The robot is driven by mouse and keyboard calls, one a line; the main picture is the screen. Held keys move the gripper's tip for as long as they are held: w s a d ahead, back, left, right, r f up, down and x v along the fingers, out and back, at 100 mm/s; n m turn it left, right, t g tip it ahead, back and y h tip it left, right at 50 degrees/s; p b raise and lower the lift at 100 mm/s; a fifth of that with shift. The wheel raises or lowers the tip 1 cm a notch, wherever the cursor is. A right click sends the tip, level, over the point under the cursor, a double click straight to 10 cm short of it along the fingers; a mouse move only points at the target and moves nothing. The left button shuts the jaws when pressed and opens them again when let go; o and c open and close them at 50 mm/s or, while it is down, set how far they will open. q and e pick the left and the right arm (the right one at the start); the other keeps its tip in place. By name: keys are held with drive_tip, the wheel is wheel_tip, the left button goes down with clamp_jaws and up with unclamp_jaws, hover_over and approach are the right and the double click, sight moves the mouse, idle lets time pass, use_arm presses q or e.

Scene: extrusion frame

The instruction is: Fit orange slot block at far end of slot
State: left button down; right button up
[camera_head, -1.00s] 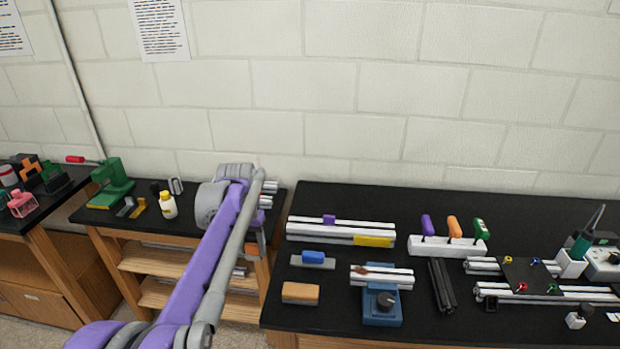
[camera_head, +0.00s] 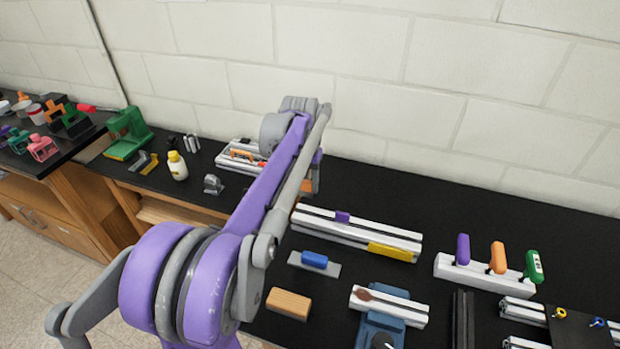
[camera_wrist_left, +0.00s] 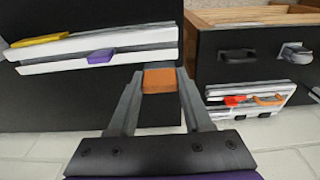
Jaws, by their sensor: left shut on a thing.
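The orange slot block (camera_wrist_left: 158,81) is held between the fingertips of my left gripper (camera_wrist_left: 161,76) in the left wrist view. The white slotted rail (camera_head: 320,229) lies on the black bench in the head view, with a purple block (camera_head: 342,217) in its slot and a yellow block (camera_head: 389,252) along its front. In the left wrist view the rail (camera_wrist_left: 140,39) shows beyond the fingers at upper left, and the held block appears near its right end, apart from it. In the head view my left arm hides most of its gripper. My right gripper is out of view.
A blue block (camera_head: 314,259) on a grey plate and a wooden block (camera_head: 289,304) lie in front of the rail. A white holder (camera_head: 470,277) with coloured handles stands to its right. A lower side bench with a yellow-capped bottle (camera_head: 177,166) is at left.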

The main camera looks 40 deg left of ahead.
sight(306, 196)
use_arm(q)
drive_tip(key=shift+s, duration=0.15)
drive_tip(key=shift+f, duration=0.45)
drive_tip(key=shift+f+b, duration=0.9)
drive_tip(key=shift+f, duration=0.65)
drive_tip(key=shift+f+b, duration=0.45)
drive_tip(key=shift+f, duration=0.45)
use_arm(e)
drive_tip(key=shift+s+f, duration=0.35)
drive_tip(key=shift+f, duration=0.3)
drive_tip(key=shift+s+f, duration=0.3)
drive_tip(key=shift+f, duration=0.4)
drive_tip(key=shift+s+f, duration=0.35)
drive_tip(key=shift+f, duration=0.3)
use_arm(q)
drive_tip(key=shift+f+b, duration=0.7)
drive_tip(key=shift+f, duration=0.85)
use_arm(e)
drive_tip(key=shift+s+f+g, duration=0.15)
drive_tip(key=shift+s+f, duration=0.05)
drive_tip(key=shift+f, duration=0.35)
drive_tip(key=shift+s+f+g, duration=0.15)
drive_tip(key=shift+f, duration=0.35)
use_arm(q)
drive_tip(key=shift+c, duration=1.3)
unclamp_jaws()
drive_tip(key=shift+r, duration=0.1)
